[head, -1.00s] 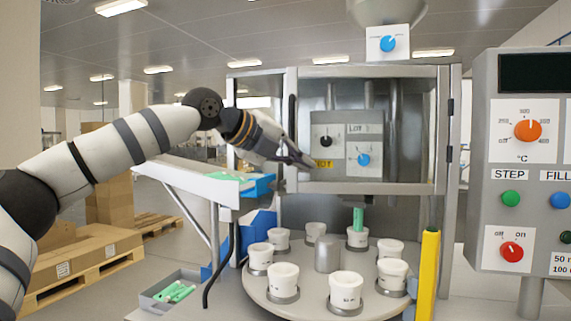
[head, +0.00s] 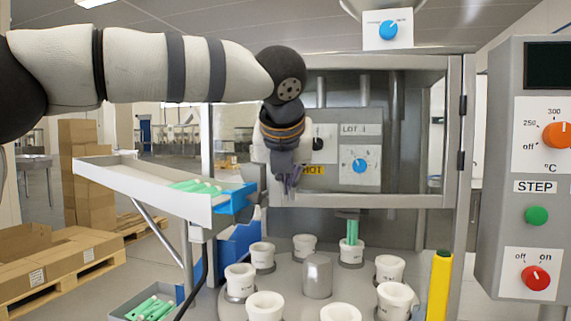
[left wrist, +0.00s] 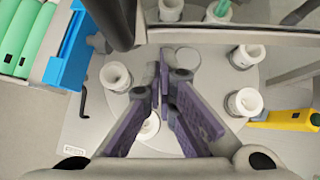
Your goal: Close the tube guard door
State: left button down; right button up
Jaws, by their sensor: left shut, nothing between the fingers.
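The tube guard door (head: 380,200) is a metal-framed clear panel above the turntable, with hinges on its right post. I cannot tell exactly how far it stands from its frame. My left gripper (head: 290,188) is shut and empty, pointing down at the door's lower left corner, and hides the door's left edge and handle. In the left wrist view, my gripper fingers (left wrist: 163,90) point over the turntable. The door's lower rail (left wrist: 220,37) and a dark bar, probably the handle (left wrist: 108,20), lie just beyond them. Contact with the door is not clear. My right gripper is out of view.
The turntable (head: 290,290) below carries several white cups, one holding a green tube (head: 352,232). A tube chute (head: 150,185) with a blue end stands left of the door. A yellow post (head: 439,285) and control panel (head: 530,170) stand right.

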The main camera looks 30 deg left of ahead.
pick_arm(q)
jog(key=w, duration=0.1)
jog(key=w+a, duration=0.1)
jog(key=w, duration=0.1)
jog(key=shift+w+a+r, duration=0.1)
jog(key=shift+a+r, duration=0.05)
jog(key=shift+a, duration=0.1)
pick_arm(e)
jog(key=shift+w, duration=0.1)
